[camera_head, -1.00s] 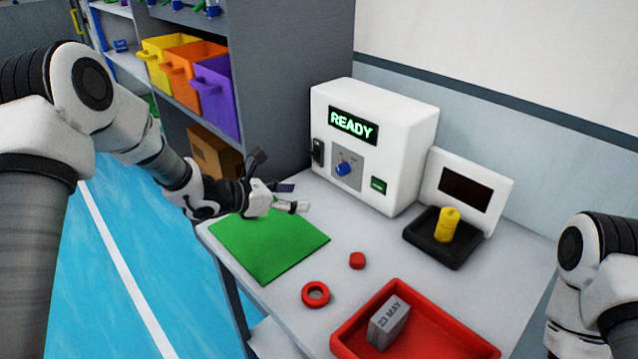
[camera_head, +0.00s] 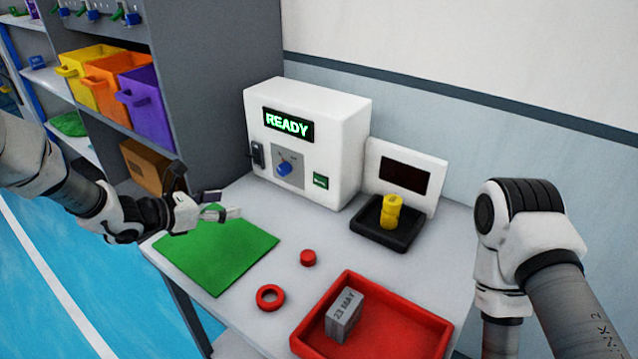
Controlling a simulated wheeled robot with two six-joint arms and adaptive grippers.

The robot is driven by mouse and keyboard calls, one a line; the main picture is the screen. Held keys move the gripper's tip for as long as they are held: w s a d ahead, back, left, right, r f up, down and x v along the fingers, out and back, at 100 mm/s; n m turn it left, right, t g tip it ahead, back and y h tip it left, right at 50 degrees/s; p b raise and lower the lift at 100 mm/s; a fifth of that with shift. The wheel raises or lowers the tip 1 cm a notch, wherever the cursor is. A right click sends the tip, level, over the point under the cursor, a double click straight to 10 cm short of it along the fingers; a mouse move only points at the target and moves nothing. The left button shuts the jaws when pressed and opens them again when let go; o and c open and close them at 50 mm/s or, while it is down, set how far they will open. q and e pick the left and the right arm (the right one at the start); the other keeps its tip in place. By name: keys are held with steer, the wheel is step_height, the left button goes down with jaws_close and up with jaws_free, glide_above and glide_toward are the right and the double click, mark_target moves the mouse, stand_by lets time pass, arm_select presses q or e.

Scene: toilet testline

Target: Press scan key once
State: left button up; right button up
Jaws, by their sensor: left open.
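A white machine (camera_head: 345,115) stands at the back of the table, with a lit green "READY" display (camera_head: 288,125). On its front are a blue knob (camera_head: 284,169), a small green key (camera_head: 320,181) and a black part at the left side (camera_head: 257,155). I cannot read the green key's label. My left gripper (camera_head: 222,208) is open and empty above the green mat (camera_head: 225,255), in front of and left of the machine, apart from it. My right arm (camera_head: 525,235) stands at the right edge; its gripper is out of view.
A red tray (camera_head: 400,335) holds a grey block (camera_head: 344,314) marked "23 MAY". A red ring (camera_head: 270,297) and red cap (camera_head: 308,257) lie on the table. A black scale (camera_head: 375,238) bears a yellow object (camera_head: 391,211). Shelves with bins (camera_head: 147,105) stand left.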

jaws_close()
stand_by(1.1)
